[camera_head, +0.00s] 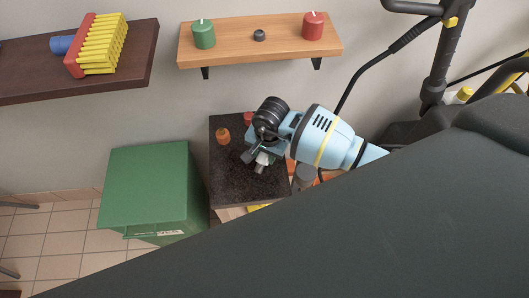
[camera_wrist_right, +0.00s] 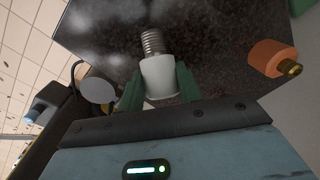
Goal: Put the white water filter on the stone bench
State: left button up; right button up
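The white water filter (camera_wrist_right: 158,78) is a short white cylinder with a threaded metal end. In the right wrist view it sits between the green fingers of my right gripper (camera_wrist_right: 158,90), which look closed on its sides. The stone bench (camera_wrist_right: 215,45) is dark and speckled, directly behind the filter. In the head view my blue right arm reaches in from the right, and my right gripper (camera_head: 261,163) is over the stone bench (camera_head: 232,183). A small white part of the filter (camera_head: 263,158) shows there. I cannot tell whether the filter touches the bench. My left gripper is not in view.
An orange fitting (camera_head: 222,136) stands on the bench's left side, with a red object (camera_head: 248,118) at the back. A green bin (camera_head: 150,190) stands left of the bench. A wooden shelf (camera_head: 260,53) with candles hangs above. The bench's front left is clear.

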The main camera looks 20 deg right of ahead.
jog(key=o, duration=0.4)
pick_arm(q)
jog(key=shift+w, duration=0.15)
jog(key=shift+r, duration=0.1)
pick_arm(e)
jog(key=shift+r, duration=0.3)
pick_arm(q)
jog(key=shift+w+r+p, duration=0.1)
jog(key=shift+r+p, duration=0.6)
jog(key=shift+p, duration=0.05)
pick_arm(e)
jog(key=r, duration=1.1)
jog(key=shift+s+d+r, duration=0.35)
jog(key=shift+s+r, duration=0.05)
